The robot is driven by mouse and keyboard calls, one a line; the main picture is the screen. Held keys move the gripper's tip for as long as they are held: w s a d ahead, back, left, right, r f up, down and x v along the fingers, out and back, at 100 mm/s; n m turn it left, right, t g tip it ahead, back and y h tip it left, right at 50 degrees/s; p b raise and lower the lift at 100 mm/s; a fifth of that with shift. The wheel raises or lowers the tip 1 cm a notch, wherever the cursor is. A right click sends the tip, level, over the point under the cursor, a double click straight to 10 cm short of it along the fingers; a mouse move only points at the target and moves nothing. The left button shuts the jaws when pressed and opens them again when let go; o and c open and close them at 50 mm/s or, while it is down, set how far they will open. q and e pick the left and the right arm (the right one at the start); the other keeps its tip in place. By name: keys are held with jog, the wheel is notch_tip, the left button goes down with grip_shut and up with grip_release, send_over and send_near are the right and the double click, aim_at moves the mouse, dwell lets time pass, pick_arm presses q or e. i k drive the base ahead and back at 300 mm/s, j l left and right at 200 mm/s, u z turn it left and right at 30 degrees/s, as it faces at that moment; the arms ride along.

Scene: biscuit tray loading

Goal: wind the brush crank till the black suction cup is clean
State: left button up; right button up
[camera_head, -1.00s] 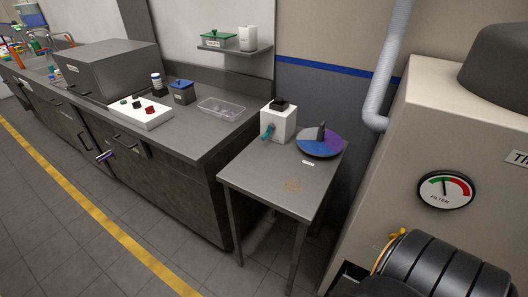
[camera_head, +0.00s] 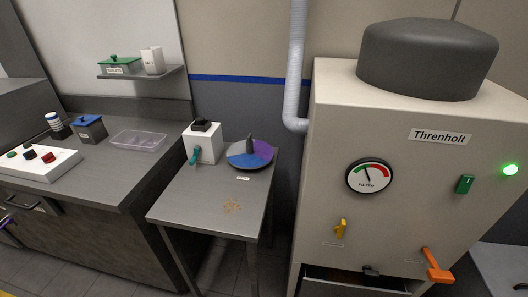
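A white box (camera_head: 209,146) stands on the small grey side table (camera_head: 180,207). A teal handle (camera_head: 194,158) sticks out of its front left side, and a black block-like piece (camera_head: 201,125) sits on its top. I cannot tell from here whether this piece is the suction cup, or how clean it is. Right of the box is a round disc (camera_head: 240,162) in blue and purple sectors with a dark upright peg (camera_head: 249,142). No brush shows clearly. Neither of my grippers is in view.
The counter (camera_head: 110,180) at left holds a clear tray (camera_head: 138,140) and a button panel (camera_head: 38,163).

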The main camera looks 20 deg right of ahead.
aim_at(197, 148)
jog(key=i+j+z, duration=0.2)
jog(key=j+z, duration=0.2)
jog(key=i+j+z, duration=0.15)
jog(key=j+z, duration=0.25)
jog(key=j, duration=0.15)
jog(key=j+z, duration=0.35)
jog(key=j, duration=0.2)
jog(key=j+z, duration=0.4)
jog(key=j, duration=0.2)
